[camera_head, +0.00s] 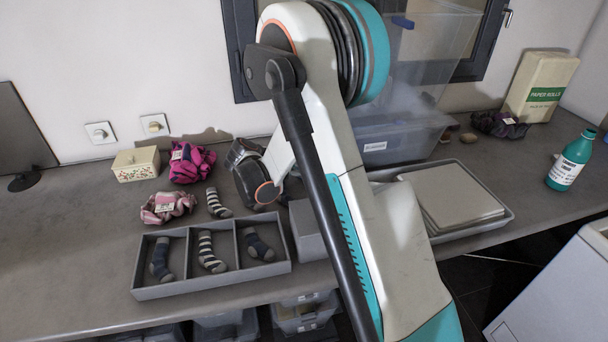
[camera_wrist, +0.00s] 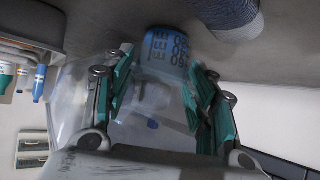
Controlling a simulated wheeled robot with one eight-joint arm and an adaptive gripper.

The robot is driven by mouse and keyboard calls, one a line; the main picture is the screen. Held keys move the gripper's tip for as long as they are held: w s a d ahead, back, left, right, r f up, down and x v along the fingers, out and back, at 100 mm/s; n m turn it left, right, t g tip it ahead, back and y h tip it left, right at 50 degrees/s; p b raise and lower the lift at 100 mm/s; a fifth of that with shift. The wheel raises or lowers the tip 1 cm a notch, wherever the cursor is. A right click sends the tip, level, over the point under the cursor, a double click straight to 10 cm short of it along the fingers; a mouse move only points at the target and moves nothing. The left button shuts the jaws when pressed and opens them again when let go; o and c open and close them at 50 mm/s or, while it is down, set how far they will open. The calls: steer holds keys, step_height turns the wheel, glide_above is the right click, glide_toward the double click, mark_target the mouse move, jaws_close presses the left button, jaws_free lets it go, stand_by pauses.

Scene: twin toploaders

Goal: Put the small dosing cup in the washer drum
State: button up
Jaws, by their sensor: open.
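My gripper (camera_wrist: 160,72) is open, with its teal finger pads on either side of a small pale blue thing with dark blue printed marks (camera_wrist: 168,44) in the wrist view. It looks like the dosing cup, but I cannot be sure. I cannot tell whether the pads touch it. In the head view my arm hides the gripper and whatever is at it. A white appliance (camera_head: 560,285), perhaps a washer, stands at the lower right of the head view; no drum opening shows.
A grey divided tray (camera_head: 212,278) holds several socks on the counter. Scrunchies (camera_head: 190,162) and a small box (camera_head: 136,164) lie behind it. Clear bins (camera_head: 400,138), a tray with a pale stack (camera_head: 450,198) and a teal bottle (camera_head: 571,160) stand right.

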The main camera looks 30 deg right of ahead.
mark_target(299, 177)
steer(key=shift+w+d+f, duration=0.15)
steer(key=shift+d+f, duration=0.05)
steer(key=shift+d, duration=0.05)
steer(key=c, duration=0.8)
steer(key=shift+o, duration=0.2)
steer(key=shift+r, duration=0.1)
steer(key=shift+a+r+p, duration=0.35)
steer(key=shift+p, duration=0.05)
step_height(299, 177, up, 7)
steer(key=p, duration=0.3)
steer(key=w+a+p, duration=0.1)
steer(key=w+a, duration=0.2)
steer(key=a, duration=0.6)
steer(key=w+a+p, duration=0.2)
steer(key=a, duration=0.8)
steer(key=s+r+n+t+y+b, duration=0.2)
steer(key=s+r+n+t+y, duration=0.5)
steer(key=s+n, duration=0.35)
steer(key=s+f+n+y, duration=0.3)
steer(key=s+f+n, duration=0.1)
steer(key=s+f, duration=0.1)
steer(key=shift+d+f+t+y, duration=0.2)
steer(key=shift+d+t+y, duration=0.1)
steer(key=shift+d+t, duration=0.1)
